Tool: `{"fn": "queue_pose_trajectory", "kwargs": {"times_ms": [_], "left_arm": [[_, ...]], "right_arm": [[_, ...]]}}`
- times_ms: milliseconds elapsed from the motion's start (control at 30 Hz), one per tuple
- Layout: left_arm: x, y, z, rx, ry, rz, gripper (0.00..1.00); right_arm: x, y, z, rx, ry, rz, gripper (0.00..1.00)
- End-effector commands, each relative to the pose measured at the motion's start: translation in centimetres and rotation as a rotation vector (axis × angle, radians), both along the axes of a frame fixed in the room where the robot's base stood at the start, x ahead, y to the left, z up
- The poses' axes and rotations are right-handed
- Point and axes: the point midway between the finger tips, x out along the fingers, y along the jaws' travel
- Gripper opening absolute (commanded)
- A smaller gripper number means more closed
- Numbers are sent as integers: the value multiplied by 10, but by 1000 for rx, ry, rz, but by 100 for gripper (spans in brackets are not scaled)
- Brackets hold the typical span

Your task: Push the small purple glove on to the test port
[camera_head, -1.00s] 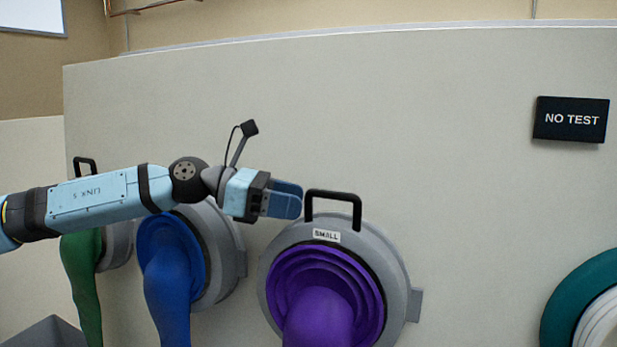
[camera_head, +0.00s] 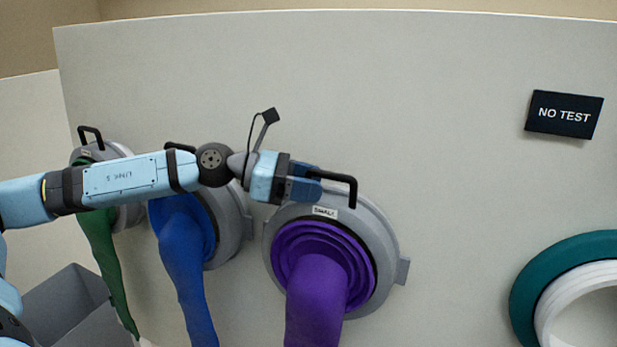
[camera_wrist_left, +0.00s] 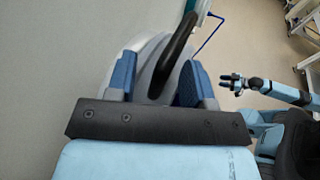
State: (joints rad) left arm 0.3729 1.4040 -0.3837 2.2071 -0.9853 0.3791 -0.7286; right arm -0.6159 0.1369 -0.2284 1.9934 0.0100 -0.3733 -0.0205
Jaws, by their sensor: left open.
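The small purple glove (camera_head: 318,300) hangs from a grey round flange (camera_head: 380,235) with a "SMALL" label and a black handle (camera_head: 342,178) on top. My left gripper (camera_head: 313,181) is open at this handle. In the left wrist view the handle (camera_wrist_left: 176,45) stands between the two blue fingers, which look apart from it. A port with a teal ring (camera_head: 526,290) and a white inner ring is at the lower right, partly cut off; it seems to be the test port. My right gripper (camera_wrist_left: 229,82) shows small in the left wrist view, its fingers apart.
A "NO TEST" sign (camera_head: 564,114) is on the pale wall panel (camera_head: 440,110). A blue glove (camera_head: 184,265) and a green glove (camera_head: 107,255) hang to the left, under my left arm. A grey bin (camera_head: 75,305) is at the lower left. The wall between purple glove and teal ring is clear.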

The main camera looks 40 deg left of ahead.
Motion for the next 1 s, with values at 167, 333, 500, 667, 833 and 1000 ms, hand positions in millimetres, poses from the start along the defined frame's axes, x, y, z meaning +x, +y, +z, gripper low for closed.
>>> {"fn": "queue_pose_trajectory", "kwargs": {"times_ms": [167, 333, 500, 667, 833, 1000], "left_arm": [[0, 0, 0, 0, 0, 0, 32], [0, 0, 0, 0, 0, 0, 0], [0, 0, 1, -1, 0, 0, 0], [0, 0, 1, -2, -1, 1, 0], [0, 0, 3, -3, -3, 1, 0], [0, 0, 3, -3, -3, 1, 0]], "right_arm": [[-2, 0, -4, -1, 8, 0, 43], [-2, 0, -5, -1, 8, 0, 43], [-2, 1, -3, 0, 6, 0, 43], [-1, 1, 0, 2, 1, 1, 43], [0, 1, 1, 2, -1, 1, 43], [0, 1, 1, 2, 0, 1, 43]]}}
